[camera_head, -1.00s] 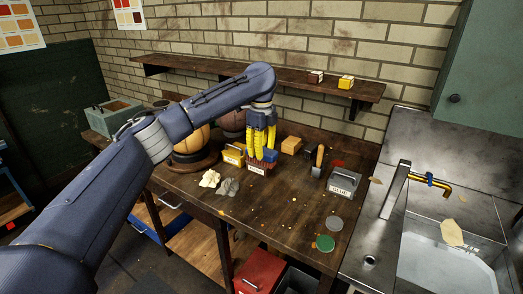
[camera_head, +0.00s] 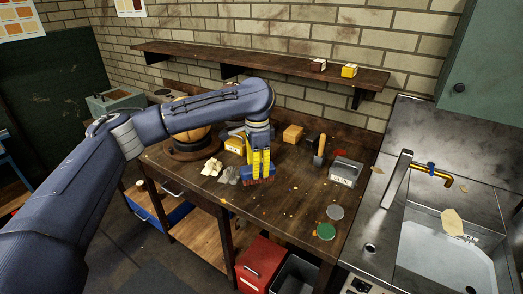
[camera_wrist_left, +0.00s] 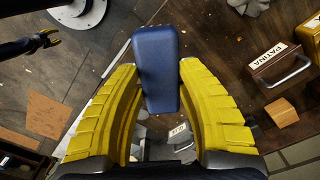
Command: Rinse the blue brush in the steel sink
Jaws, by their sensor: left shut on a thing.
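The blue brush (camera_head: 258,180) with reddish bristles is between the yellow fingers of my left gripper (camera_head: 261,163), over the wooden workbench (camera_head: 285,205). In the left wrist view my left gripper (camera_wrist_left: 155,75) is shut on the brush's blue back (camera_wrist_left: 157,68). From the head view I cannot tell how far the bristles are above the bench. The steel sink (camera_head: 445,262) is at the far right, with a faucet (camera_head: 402,172) ending in a yellow spout. A beige blob (camera_head: 452,222) shows at its basin. My right gripper is not seen clearly.
Crumpled rags (camera_head: 228,176), a labelled grey box (camera_head: 345,173), an upright wooden-handled tool (camera_head: 320,150) and a green lid (camera_head: 325,231) are on the bench. A yellow box (camera_head: 235,145) is behind the gripper. A shelf (camera_head: 265,62) runs along the wall.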

